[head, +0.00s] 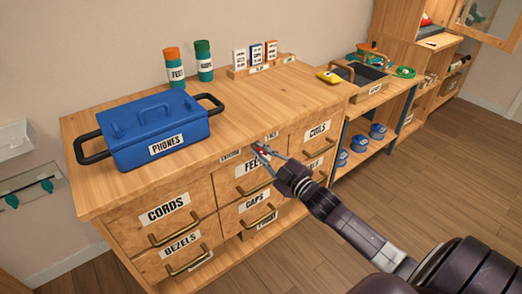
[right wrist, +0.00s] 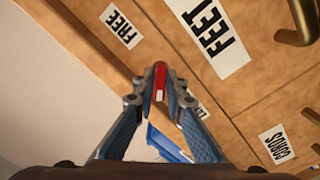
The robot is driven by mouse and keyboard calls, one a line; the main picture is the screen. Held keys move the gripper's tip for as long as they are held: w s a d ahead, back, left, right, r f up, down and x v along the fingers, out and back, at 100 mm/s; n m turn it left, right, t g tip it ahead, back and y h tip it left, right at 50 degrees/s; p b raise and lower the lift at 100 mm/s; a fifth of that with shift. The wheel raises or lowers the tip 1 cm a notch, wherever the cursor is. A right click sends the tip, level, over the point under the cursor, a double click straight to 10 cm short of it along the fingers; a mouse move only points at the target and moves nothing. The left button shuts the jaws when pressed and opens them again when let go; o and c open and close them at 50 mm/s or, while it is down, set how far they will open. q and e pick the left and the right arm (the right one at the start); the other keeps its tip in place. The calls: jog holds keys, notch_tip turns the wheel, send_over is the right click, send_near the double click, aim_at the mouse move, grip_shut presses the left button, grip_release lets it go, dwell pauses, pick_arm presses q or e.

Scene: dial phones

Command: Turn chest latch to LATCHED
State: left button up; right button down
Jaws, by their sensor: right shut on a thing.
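The chest (head: 140,208) is a wooden drawer unit with labelled drawers. Its latch shows as a small red piece (right wrist: 160,82) on the front, just under the top edge and above the FEET drawer. A FREE label (right wrist: 120,27) lies to one side of it, and a partly hidden label starting with L (right wrist: 201,109) lies to the other. My right gripper (head: 262,151) is shut on the red latch; it also shows in the right wrist view (right wrist: 161,90). The fingers hide much of the latch, so I cannot tell exactly which way it points. My left gripper is out of view.
A blue PHONES box (head: 152,128) with black handles stands on the chest top, near the front left. Two bottles (head: 203,60) and a small card rack (head: 256,65) stand at the back. A lower bench (head: 370,97) adjoins on the right. Brass drawer handles (head: 174,231) protrude below.

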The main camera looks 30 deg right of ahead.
jog(key=c, duration=2.3)
grip_release()
jog(key=s, duration=0.8)
jog(key=s+d, duration=0.1)
jog(key=s, duration=0.3)
jog(key=shift+a, duration=0.1)
